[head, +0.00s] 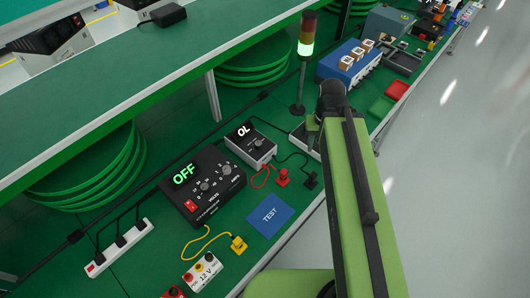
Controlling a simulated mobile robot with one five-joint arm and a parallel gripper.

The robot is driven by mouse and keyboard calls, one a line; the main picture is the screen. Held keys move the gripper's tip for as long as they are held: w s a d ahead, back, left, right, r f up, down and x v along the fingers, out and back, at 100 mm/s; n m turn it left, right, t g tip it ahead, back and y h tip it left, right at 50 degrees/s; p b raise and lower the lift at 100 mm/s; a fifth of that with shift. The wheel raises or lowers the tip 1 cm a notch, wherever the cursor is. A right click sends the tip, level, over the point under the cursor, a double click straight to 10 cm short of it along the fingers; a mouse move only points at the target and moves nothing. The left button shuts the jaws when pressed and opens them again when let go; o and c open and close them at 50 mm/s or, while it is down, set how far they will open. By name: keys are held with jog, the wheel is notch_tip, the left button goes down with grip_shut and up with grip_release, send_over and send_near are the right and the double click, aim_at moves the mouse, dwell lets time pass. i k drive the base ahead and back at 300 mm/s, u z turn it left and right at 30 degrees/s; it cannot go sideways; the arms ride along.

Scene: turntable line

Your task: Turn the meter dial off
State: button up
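The meter (250,148) is a grey box on the green bench, left of my arm. Its dark display reads what looks like "OL", and a small black dial (258,143) sits on its face. The pointer direction is too small to tell. A red lead and a black lead run from the meter to a red clip and a black clip on the bench. My gripper (313,124) is at the far end of my green arm, right of the meter and apart from it. My arm's end mostly hides the fingers, so their opening does not show.
A black power supply (203,184) showing "OFF" stands left of the meter. A blue TEST mat (269,215) lies in front. A signal tower (305,55) with a lit green lamp stands behind my gripper. A green shelf (150,80) overhangs the back. A power strip (119,247) lies left.

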aim_at(258, 144)
jog(key=k, duration=1.1)
jog(key=u, duration=0.35)
jog(key=i, duration=1)
jog(key=u, duration=0.05)
